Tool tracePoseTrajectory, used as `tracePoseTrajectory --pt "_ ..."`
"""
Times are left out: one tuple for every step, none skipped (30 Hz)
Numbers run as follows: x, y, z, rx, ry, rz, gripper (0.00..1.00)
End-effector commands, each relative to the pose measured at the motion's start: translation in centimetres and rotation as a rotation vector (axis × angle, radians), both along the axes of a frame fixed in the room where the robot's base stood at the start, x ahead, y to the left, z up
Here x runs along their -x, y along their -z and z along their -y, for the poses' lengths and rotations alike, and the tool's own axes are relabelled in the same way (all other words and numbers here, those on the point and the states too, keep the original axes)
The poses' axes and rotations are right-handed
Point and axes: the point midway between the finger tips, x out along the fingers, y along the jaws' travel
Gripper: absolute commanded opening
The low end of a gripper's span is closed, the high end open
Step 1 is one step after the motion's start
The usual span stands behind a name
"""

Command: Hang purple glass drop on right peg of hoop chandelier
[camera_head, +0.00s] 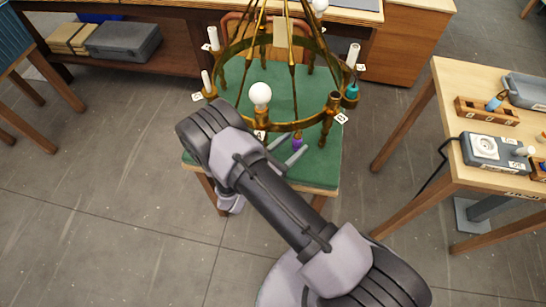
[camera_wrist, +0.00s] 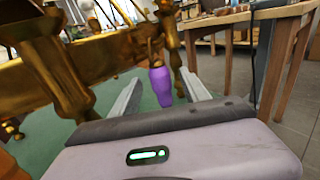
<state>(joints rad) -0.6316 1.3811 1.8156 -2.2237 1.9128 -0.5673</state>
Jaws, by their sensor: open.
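The brass hoop chandelier (camera_head: 292,127) hangs above a green-topped table, and its hoop and turned posts fill the left of the wrist view (camera_wrist: 75,62). The purple glass drop (camera_wrist: 160,86) hangs upright by a small loop just below the hoop, beside a brass post; it also shows in the head view (camera_head: 297,144). The peg at its loop is too small to make out clearly. My gripper (camera_wrist: 162,92) is open, with one finger on each side of the drop and visible gaps between. Its fingers also show in the head view (camera_head: 290,150).
The green-topped table (camera_head: 322,170) stands below the chandelier. A white bulb (camera_head: 260,95), candle sleeves and a teal drop (camera_head: 352,91) are on the hoop near my arm. A wooden workbench (camera_head: 455,85) with a grey socket box (camera_head: 495,152) is at the right. Floor is clear at left.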

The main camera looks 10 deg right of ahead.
Motion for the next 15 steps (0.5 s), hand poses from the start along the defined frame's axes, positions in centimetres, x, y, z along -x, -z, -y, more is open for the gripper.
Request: tracePoseTrajectory --pt "0.7 -0.3 -1.1 0.000 -0.006 0.000 0.54" --pt "1.2 -0.3 -1.7 0.000 -0.006 0.000 0.54" --pt "1.8 -0.3 -2.6 -0.001 -0.006 0.001 0.54" --pt "2.4 -0.3 -3.2 -0.001 -0.006 0.001 0.54" --pt "2.9 -0.3 -3.9 0.000 -0.006 0.001 0.54" --pt "3.6 -0.3 -4.7 0.001 -0.006 0.001 0.54" --pt "4.2 -0.3 -5.4 0.001 -0.006 0.001 0.54" --pt "4.7 -0.3 -6.1 0.000 -0.006 0.001 0.54" --pt "5.4 -0.3 -7.0 0.000 -0.005 0.001 0.54" --pt "6.0 -0.3 -7.7 -0.001 -0.005 0.001 0.54" --pt "6.4 -0.3 -8.3 -0.001 -0.005 0.002 0.54" --pt "7.1 -0.2 -9.1 0.000 -0.005 0.001 0.54" --pt "7.6 -0.2 -9.6 0.000 -0.004 0.000 0.54" --pt "7.9 -0.2 -10.1 -0.001 -0.004 0.001 0.54" --pt "8.4 -0.2 -10.6 -0.001 -0.003 0.001 0.54"
